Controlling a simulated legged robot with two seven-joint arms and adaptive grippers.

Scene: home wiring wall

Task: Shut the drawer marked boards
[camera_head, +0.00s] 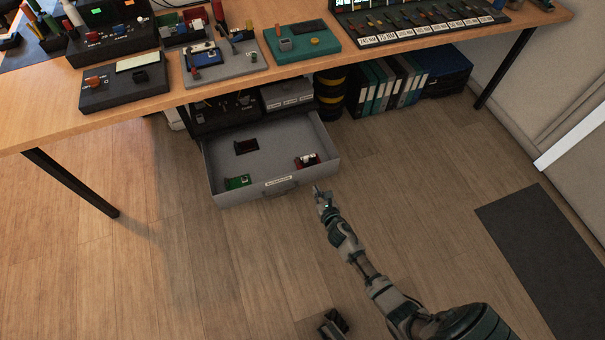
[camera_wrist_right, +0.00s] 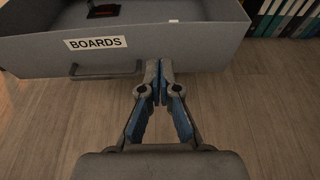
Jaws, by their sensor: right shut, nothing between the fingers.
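The grey drawer marked BOARDS (camera_head: 235,197) is pulled out below the workbench in the head view, with a few small circuit boards inside. Its label and handle (camera_wrist_right: 106,72) are on the front panel, left of my fingers in the right wrist view. My right gripper (camera_head: 319,192) is shut and empty, just in front of the right part of the drawer front; it also shows in the right wrist view (camera_wrist_right: 159,88). The fingertips overlap the panel in the picture; I cannot tell whether they touch it.
The wooden workbench (camera_head: 225,84) stands above, with devices and tools on top. Several binders (camera_head: 385,90) and black-and-yellow spools (camera_head: 330,90) stand under it, right of the drawer. A dark mat (camera_head: 535,255) lies at right.

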